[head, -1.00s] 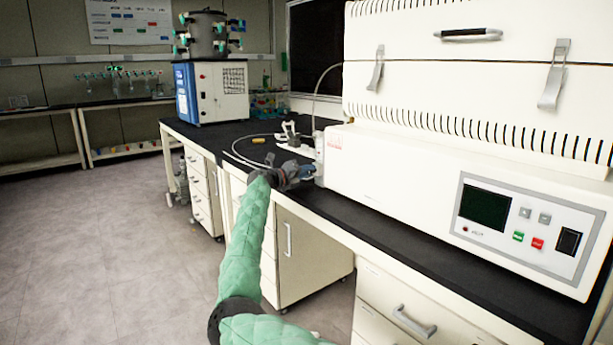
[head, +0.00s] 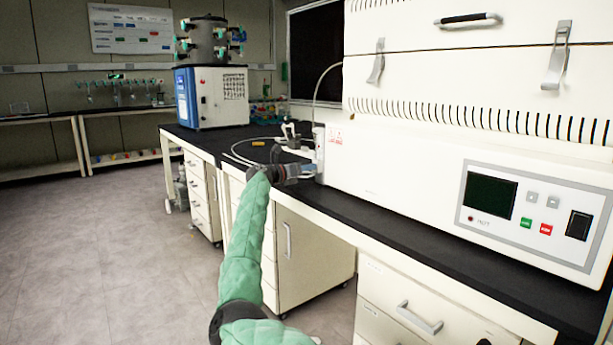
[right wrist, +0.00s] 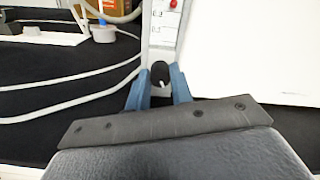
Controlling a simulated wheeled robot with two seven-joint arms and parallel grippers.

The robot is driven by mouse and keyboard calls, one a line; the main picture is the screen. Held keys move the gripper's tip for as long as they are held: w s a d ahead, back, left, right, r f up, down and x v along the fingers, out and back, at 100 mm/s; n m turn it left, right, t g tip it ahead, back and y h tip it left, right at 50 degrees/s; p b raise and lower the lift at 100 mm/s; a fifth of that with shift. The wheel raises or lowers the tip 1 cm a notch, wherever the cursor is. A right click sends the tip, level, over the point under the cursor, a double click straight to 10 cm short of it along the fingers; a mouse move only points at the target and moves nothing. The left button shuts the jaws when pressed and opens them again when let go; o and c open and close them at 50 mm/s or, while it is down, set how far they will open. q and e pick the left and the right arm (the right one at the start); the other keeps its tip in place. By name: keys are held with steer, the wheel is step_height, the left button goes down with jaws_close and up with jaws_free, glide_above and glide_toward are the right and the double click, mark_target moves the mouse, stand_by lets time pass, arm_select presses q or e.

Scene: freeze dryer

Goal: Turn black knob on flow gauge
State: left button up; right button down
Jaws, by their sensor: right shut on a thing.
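The flow gauge (right wrist: 164,27) is a pale upright block with a printed scale and a red mark in the right wrist view. Its black knob (right wrist: 160,73) is at the gauge's lower front, with a small white mark on it. My right gripper (right wrist: 160,82) has its two blue fingers on either side of the knob, shut on it. In the head view the gauge (head: 319,150) stands at the left end of the long white machine, and my right gripper (head: 309,171) reaches its base. The knob is hidden there. My left gripper is out of view.
The white machine (head: 400,170) fills the right of the black bench (head: 410,225). Pale tubing (right wrist: 75,103) lies on the bench left of the gauge. A white-and-blue unit (head: 212,97) stands farther back. The floor (head: 100,240) at the left is clear.

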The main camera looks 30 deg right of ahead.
steer(key=shift+f+m+b, duration=0.25)
steer(key=shift+m+b, duration=0.45)
steer(key=shift+m, duration=0.3)
steer(key=shift+r+m, duration=0.1)
steer(key=shift+m, duration=0.2)
steer(key=c, duration=1.2)
jaws_free()
steer(key=shift+c, duration=0.2)
steer(key=shift+r, duration=0.1)
